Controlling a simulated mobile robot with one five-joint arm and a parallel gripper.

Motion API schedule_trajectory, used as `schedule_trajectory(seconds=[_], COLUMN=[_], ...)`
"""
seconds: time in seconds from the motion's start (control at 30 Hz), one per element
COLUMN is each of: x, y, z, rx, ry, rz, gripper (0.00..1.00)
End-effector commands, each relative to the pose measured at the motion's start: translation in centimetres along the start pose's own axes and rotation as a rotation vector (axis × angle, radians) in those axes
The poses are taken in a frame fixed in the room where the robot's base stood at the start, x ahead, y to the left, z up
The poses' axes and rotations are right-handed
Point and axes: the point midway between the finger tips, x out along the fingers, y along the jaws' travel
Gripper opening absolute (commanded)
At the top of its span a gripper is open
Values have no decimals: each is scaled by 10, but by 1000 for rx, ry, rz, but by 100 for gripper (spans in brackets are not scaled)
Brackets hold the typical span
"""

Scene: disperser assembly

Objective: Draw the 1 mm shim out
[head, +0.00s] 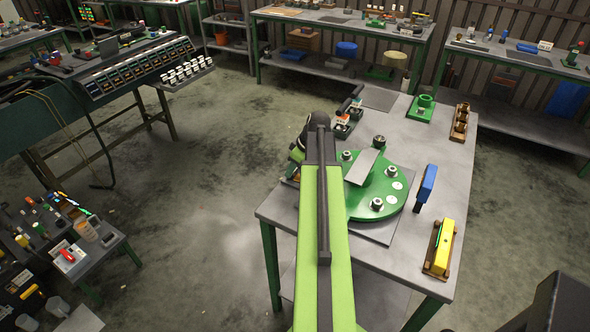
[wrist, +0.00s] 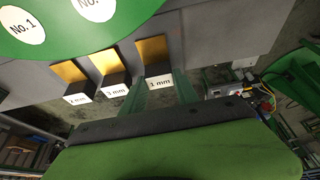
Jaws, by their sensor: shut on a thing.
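The 1 mm shim (wrist: 154,50) is a brass strip with a dark tab and a white "1 mm" label in the wrist view. It lies at the edge of the grey plate (wrist: 210,40), beside the green disc (wrist: 90,32). My gripper (wrist: 161,82) is shut on the shim's tab, with a dark green finger on each side of the label. The shim's inner end is not clearly seen. In the head view the green disc (head: 385,205) sits on the table; my arm hides the gripper and the shims there.
Left of it are a 3 mm shim (wrist: 107,60) and another shim (wrist: 71,71) with a hard-to-read label, both close by.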

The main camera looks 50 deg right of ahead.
Motion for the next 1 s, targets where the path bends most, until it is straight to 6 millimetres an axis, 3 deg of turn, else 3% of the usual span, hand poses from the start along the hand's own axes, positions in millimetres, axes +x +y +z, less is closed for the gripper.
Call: schedule_trajectory(seconds=[0.03,0.2,0.57,0.77,1.0], x=[1,-1,-5,-32,-90], y=[0,2,3,4,3], z=[-5,-2,1,0,-1], rx=[-2,3,7,9,9], ry=[13,12,9,9,9], rz=[-2,-2,-1,-1,-1], gripper=[37,58,58,58,58])
